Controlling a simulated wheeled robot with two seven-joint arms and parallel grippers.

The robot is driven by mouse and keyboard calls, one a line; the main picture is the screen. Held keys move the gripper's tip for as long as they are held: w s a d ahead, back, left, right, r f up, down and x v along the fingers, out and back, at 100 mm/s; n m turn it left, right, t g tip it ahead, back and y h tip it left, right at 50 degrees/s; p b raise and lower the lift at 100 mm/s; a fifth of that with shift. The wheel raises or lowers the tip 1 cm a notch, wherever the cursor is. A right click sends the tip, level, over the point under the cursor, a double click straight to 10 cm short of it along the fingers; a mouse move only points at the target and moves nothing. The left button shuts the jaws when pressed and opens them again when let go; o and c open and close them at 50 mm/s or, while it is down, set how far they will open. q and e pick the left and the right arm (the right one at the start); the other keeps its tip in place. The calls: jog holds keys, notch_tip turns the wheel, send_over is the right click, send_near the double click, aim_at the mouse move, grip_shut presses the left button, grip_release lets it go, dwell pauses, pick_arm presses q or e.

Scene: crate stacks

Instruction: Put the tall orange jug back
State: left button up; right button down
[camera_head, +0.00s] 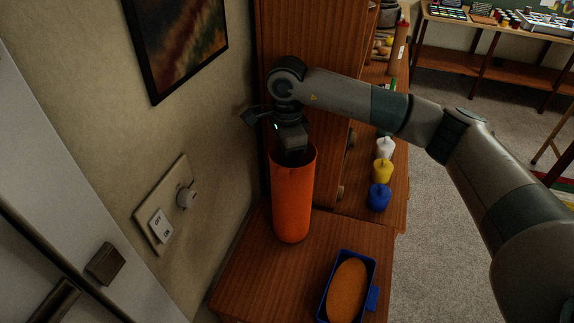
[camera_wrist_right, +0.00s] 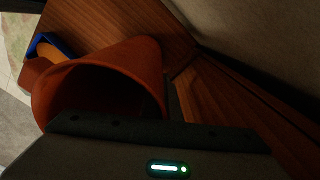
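The tall orange jug (camera_head: 292,200) is upright, with its base at the wooden top near the wall. Its open mouth also shows close up in the right wrist view (camera_wrist_right: 135,75). My right gripper (camera_head: 292,153) points down at the jug's mouth, its tips at or inside the rim and partly hidden by it. In the wrist view a dark finger edge shows beside the jug's right wall; whether the fingers are closed on the wall cannot be seen. My left gripper is out of view.
A blue tray (camera_head: 372,298) with an orange-brown oval thing (camera_head: 347,290) sits at the front right of the wooden top (camera_head: 250,275). White (camera_head: 386,148), yellow (camera_head: 382,171) and blue (camera_head: 379,197) items stand on the lower shelf. A tall wooden cabinet (camera_head: 300,35) rises behind the jug.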

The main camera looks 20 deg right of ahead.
jog(key=shift+f, duration=0.1)
jog(key=c, duration=2)
grip_release()
notch_tip(320, 180, up, 11)
jog(key=b, duration=0.4)
jog(key=shift+r+b, duration=0.3)
jog(key=shift+r, duration=0.35)
